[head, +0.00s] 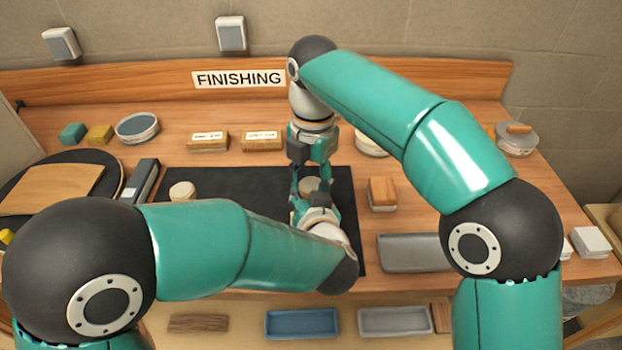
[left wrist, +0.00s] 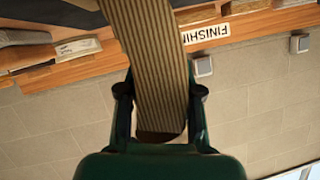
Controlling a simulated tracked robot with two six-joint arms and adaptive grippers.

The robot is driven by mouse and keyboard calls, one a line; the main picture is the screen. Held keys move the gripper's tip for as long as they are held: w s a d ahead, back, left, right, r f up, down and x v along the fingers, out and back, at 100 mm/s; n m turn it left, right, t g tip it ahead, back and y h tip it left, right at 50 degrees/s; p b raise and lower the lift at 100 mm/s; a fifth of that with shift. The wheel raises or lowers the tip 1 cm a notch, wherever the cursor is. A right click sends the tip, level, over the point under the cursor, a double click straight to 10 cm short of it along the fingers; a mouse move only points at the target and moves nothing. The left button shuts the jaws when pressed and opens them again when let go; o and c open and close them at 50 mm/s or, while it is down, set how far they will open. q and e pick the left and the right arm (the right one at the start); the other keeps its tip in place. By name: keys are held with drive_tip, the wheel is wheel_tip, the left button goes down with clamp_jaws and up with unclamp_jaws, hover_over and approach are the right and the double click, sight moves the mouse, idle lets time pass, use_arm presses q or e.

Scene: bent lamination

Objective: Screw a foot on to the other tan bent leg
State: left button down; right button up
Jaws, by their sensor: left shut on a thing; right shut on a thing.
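My left gripper (left wrist: 160,100) is shut on the tan bent leg (left wrist: 152,55), a ribbed strip that runs up out of the left wrist view. The leg's near end is darker and sits between the fingers. In the head view my left gripper (head: 309,203) points away from me over the dark mat. My right gripper (head: 311,168) comes down from above, its fingers meeting the left gripper's in the picture. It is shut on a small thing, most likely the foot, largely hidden. A pale rounded piece (head: 310,185) shows between the grippers; I cannot tell whether it is held.
The black mat (head: 240,200) lies under the grippers, with a small pale round piece (head: 182,190) on its left. A wood-topped block (head: 382,194) and a grey tray (head: 408,253) are to the right. Two labelled blocks (head: 208,141) (head: 262,140) stand behind.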

use_arm(q)
drive_tip(key=shift+f, duration=0.25)
use_arm(e)
drive_tip(key=o, duration=1.3)
use_arm(q)
drive_tip(key=shift+a, duration=0.1)
use_arm(e)
drive_tip(key=shift+r, duration=2.25)
drive_tip(key=shift+c, duration=0.5)
